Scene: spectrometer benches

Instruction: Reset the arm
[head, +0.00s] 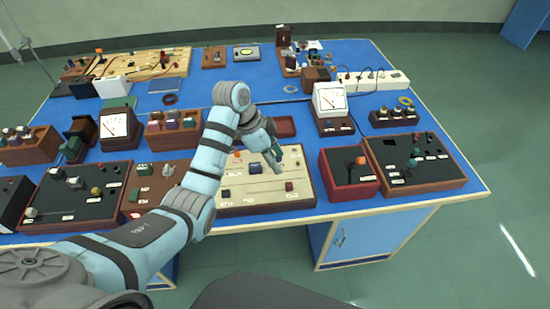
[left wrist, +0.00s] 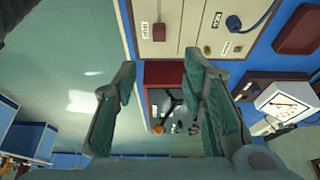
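My left arm reaches in from the left in the head view. Its gripper (head: 272,160) hangs above the back part of a cream panel (head: 240,203) on the blue bench. In the left wrist view, the two green-padded fingers of the left gripper (left wrist: 157,65) are spread wide with nothing held between them. The cream panel also shows in the left wrist view (left wrist: 175,45). A red box (left wrist: 158,74) appears beyond the gap between the fingers. My right gripper is not in view.
The blue bench (head: 200,85) is crowded with instruments. A red box (head: 347,183) and a dark panel (head: 440,175) stand right of the cream panel. White meters (head: 329,99) stand farther back. Open green floor (head: 480,240) lies beyond the bench's right edge.

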